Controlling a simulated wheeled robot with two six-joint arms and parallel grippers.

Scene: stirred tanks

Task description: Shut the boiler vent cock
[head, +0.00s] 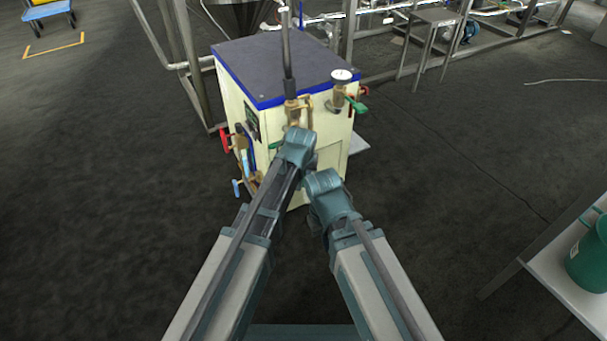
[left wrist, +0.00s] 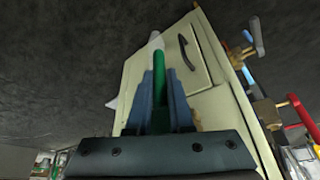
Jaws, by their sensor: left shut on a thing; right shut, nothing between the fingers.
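The boiler (head: 235,80) is a cream cabinet with a dark top and blue trim. A brass cock (head: 293,108) under a dark upright pipe is on its near side, just beyond my left wrist. My left gripper (left wrist: 168,98) is shut on a green lever (left wrist: 187,62) in the left wrist view; a bit of green (head: 275,145) shows beside that wrist in the head view. The joint of the lever is hidden. Another brass fitting with a gauge has a green lever (head: 357,104). My right gripper (head: 325,184) is shut and empty, low and right of the left one; its fingertips are mostly hidden.
A red-handled valve (head: 226,142) and a blue-handled one (head: 237,187) stick out at the boiler's left. A metal frame with pipes (head: 345,35) stands behind. A table (head: 560,270) with a green jug (head: 590,255) is at the right. Floor between is clear.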

